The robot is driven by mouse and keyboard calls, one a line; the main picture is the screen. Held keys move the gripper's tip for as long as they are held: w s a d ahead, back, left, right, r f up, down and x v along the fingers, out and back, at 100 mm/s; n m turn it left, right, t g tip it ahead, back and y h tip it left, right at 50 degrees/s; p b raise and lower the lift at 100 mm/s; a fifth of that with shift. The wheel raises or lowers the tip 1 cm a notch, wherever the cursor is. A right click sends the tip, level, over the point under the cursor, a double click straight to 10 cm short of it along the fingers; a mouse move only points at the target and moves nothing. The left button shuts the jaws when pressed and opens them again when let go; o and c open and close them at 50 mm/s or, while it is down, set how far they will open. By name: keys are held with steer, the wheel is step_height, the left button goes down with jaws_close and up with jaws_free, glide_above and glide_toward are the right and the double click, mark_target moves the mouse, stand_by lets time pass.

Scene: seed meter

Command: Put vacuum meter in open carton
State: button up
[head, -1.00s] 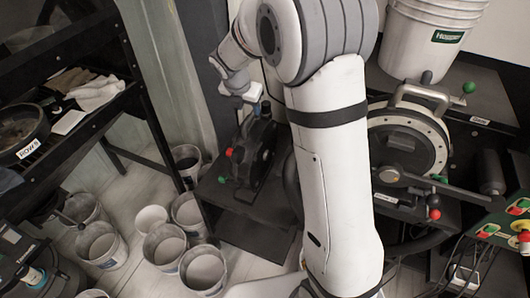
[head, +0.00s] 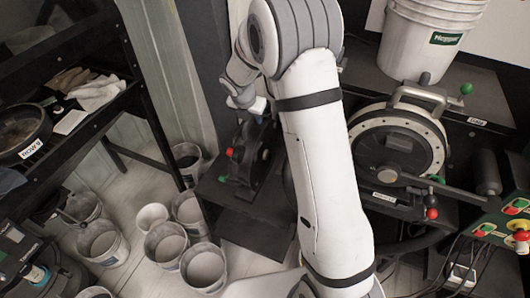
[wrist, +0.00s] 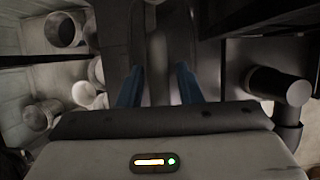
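A dark round meter (head: 262,150) with red and green knobs stands upright on a low black stand in the head view. A larger round meter (head: 432,130) with a pale ring and top handle sits on the right bench. I cannot tell which one is the vacuum meter. My gripper (wrist: 159,85) shows two blue fingers spread apart in the wrist view, with no clearly held object between them. In the head view my wrist is just above the dark meter, and the fingertips are hidden. I see no open carton in either view.
Several buckets (head: 203,268) stand on the floor at left. A black shelf (head: 120,100) with cloths is at far left. A white bucket (head: 412,50) stands on the right bench, with a control panel (head: 500,235) and cables below. Pale floor shows between the buckets and the low stand.

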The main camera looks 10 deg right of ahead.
jaws_close()
stand_by(1.0)
steer(key=shift+r, duration=0.15)
